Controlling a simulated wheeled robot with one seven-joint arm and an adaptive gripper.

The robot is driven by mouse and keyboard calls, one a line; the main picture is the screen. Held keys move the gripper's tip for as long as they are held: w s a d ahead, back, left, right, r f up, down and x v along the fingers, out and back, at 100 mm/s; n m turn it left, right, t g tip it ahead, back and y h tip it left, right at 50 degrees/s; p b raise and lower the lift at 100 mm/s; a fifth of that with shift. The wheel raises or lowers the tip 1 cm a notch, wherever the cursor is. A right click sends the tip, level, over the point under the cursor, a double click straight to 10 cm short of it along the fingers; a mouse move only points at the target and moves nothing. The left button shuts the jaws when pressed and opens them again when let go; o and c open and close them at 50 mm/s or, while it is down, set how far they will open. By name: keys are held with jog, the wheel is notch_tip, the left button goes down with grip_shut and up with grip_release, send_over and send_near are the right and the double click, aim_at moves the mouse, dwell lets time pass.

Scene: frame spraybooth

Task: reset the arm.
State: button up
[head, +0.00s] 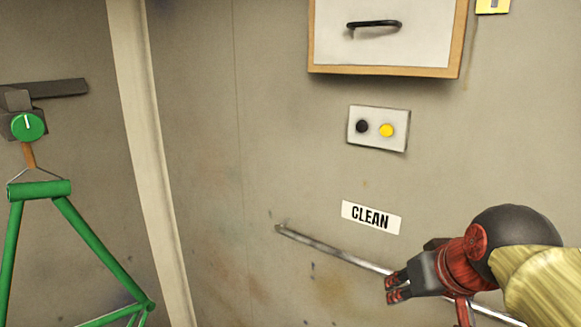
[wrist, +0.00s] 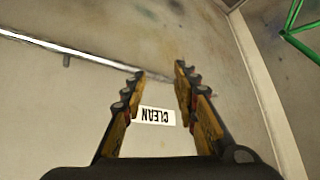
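My gripper (head: 392,290) is at the lower right of the head view, in front of the wall and close to the metal rail in the picture. In the wrist view my gripper (wrist: 159,70) has its two fingers spread apart with nothing between them but wall. The CLEAN label (wrist: 156,116) shows beyond the fingers there, upside down. My arm comes in from the right edge of the head view. I cannot tell whether the fingers touch the rail.
A metal rail (head: 335,249) runs along the wall (head: 200,150) below the CLEAN label (head: 371,217). Above are a switch plate (head: 378,113) with a black and a yellow button, and a handled panel (head: 420,45). A green frame (head: 95,250) hangs at the left.

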jog(key=s+a+f+g+b, duration=0.1)
jog(key=s+f+b, duration=0.5)
jog(key=f, duration=0.7)
jog(key=s+a+f+b, duration=0.1)
jog(key=s+f+b, duration=0.4)
jog(key=f, duration=0.9)
jog(key=shift+s+f+g+b, duration=0.2)
jog(key=shift+s+g+b, duration=0.2)
jog(key=shift+s, duration=0.8)
